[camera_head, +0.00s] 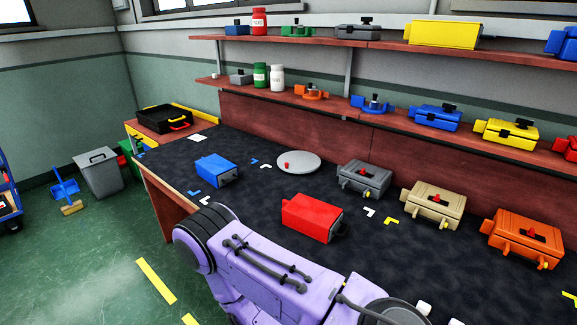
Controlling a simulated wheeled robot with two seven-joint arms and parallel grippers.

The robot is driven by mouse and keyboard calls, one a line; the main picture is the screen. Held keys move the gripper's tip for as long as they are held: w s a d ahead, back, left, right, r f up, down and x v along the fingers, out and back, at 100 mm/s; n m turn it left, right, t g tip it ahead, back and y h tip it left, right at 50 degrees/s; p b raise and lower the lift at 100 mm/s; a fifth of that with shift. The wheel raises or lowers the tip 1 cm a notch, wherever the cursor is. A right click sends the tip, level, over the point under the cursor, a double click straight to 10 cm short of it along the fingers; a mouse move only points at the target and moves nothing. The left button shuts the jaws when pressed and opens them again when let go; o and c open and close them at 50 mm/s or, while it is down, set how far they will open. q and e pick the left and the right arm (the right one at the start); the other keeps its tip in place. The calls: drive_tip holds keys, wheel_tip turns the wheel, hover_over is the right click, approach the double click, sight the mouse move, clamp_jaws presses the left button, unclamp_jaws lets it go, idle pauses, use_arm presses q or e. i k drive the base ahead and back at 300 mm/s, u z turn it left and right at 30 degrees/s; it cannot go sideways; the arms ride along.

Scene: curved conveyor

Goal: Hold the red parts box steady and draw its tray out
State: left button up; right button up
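The red parts box (311,217) sits on the dark bench top near its front edge. A dark handle or latch part shows at its right end. I see no opened tray on it. My purple arm crosses the bottom of the picture in front of the box, and a gap shows between them. Neither gripper can be made out. Two small pale shapes at the bottom edge, right of the arm, are too cut off to identify.
A blue box (215,169) and a round grey plate (298,162) with a small red piece lie behind the red box. Grey (363,178), tan (433,204) and orange (521,236) boxes stand to the right. Loaded shelves (400,122) hang behind.

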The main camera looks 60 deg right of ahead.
sight(333, 230)
drive_tip(key=z, duration=0.05)
drive_tip(key=i, duration=1.65)
drive_tip(key=z, duration=3.2)
